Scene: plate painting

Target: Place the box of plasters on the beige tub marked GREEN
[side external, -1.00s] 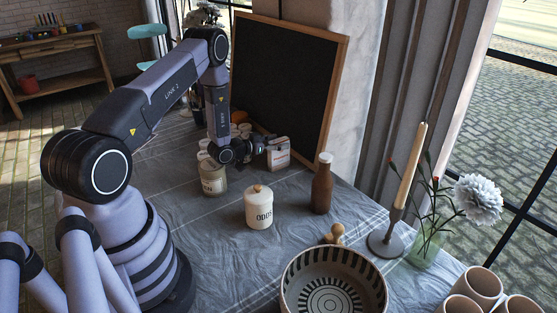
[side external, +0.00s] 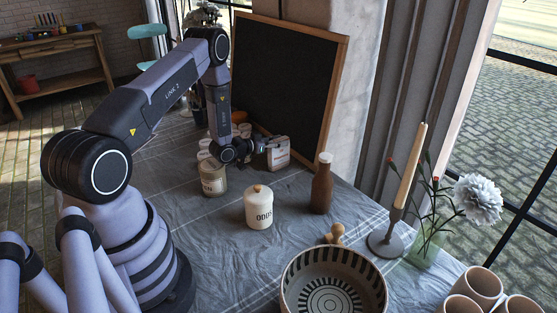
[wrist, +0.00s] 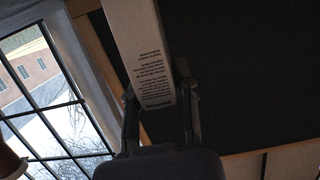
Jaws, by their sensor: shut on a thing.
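The box of plasters, a pale box with a reddish marking (side external: 279,154), is at my gripper (side external: 264,146) in front of the blackboard. In the wrist view the white box (wrist: 140,50), with small dark print, stands between the two fingers of my gripper (wrist: 160,98), which is shut on it. Several pale tubs (side external: 205,148) stand behind and beside my wrist, partly hidden. I cannot read GREEN on any of them. I cannot tell whether the box touches the table.
The blackboard (side external: 290,75) rises just behind. A patterned bowl (side external: 300,262) and candle holder (side external: 385,242) are at the front right.

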